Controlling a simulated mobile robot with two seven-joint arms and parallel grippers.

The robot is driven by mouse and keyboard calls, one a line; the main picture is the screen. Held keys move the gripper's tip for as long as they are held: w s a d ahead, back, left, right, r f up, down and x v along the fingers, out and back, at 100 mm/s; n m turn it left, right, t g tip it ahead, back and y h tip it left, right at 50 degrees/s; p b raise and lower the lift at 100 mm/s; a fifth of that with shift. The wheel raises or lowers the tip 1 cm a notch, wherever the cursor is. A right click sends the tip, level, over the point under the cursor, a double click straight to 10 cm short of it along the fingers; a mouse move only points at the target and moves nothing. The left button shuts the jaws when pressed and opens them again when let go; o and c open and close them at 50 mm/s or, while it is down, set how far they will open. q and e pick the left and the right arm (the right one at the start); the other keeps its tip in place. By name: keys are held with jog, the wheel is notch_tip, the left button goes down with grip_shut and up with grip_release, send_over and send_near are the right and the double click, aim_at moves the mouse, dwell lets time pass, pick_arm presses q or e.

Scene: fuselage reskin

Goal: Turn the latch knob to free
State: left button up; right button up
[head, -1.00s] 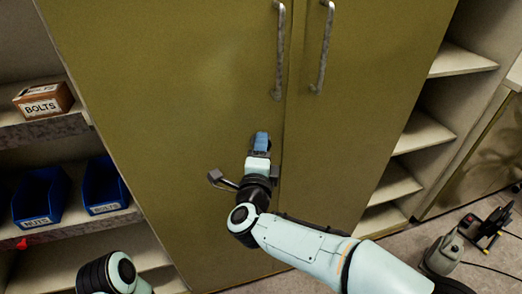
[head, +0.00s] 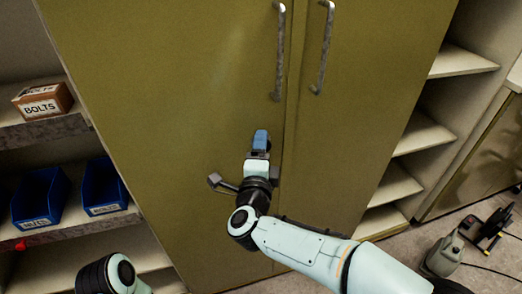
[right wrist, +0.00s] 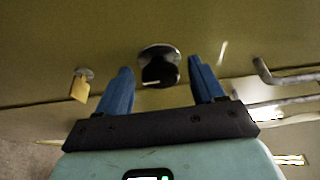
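The latch knob (right wrist: 158,68) is a black knob with a pale mark on a round metal base, on the olive cabinet door. In the right wrist view it lies between and just beyond the two blue fingers. My right gripper (right wrist: 160,88) is open, with a visible gap on each side of the knob. In the head view my right gripper (head: 260,141) is in front of the left door, below its handle, and hides the knob. My left arm shows at the lower left of the head view, but its gripper is out of view.
Two metal handles (head: 279,50) (head: 325,48) stick out from the doors above my right gripper. A small yellow tag or padlock (right wrist: 79,88) hangs near the knob. Shelves with blue bins (head: 102,187) and a BOLTS box (head: 43,100) stand at left. Tools (head: 443,255) lie on the floor at right.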

jog(key=s+a, duration=0.1)
jog(key=s, duration=1.2)
jog(key=shift+s, duration=0.15)
